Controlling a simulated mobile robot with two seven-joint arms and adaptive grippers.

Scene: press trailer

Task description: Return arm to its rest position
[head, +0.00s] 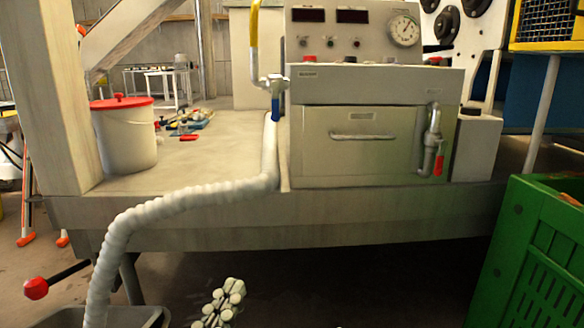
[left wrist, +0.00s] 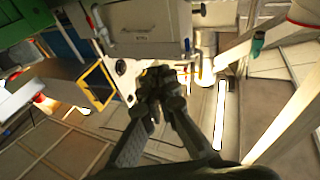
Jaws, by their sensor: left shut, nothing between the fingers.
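My left gripper (head: 228,289) shows at the bottom of the head view, in front of and below the edge of the trailer deck. Its fingers are together and hold nothing. In the left wrist view the fingers of the left gripper (left wrist: 160,82) also meet at the tips, with machine parts and walls behind them. It looks apart from everything around it.
The grey press machine (head: 372,85) with a gauge and drawer stands on the deck (head: 290,212). A ribbed hose (head: 180,200) hangs down left of my gripper. A green crate (head: 530,255) stands at right. A white bucket (head: 126,140) with red lid sits left.

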